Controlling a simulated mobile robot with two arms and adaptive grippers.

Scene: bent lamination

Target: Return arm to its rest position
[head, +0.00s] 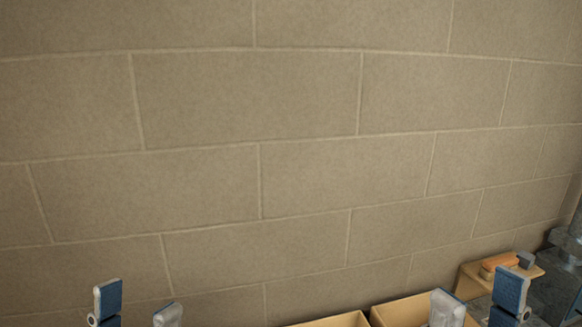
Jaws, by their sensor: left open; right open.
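My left gripper (137,307) shows at the bottom left of the head view. Its two blue-and-grey fingertips stand apart and upright with nothing between them. My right gripper (479,301) shows at the bottom right with its fingertips apart and nothing visibly held. It is just right of a tan box, and one fingertip overlaps that box in the picture. The lower parts of both grippers and both arms are cut off by the bottom edge.
Two open tan boxes (343,321) (398,309) show at the bottom edge. A tan stand (470,283) at the right carries an orange item (497,264). Grey metal parts (567,262) stand at the right edge. A beige block wall (290,130) fills the background.

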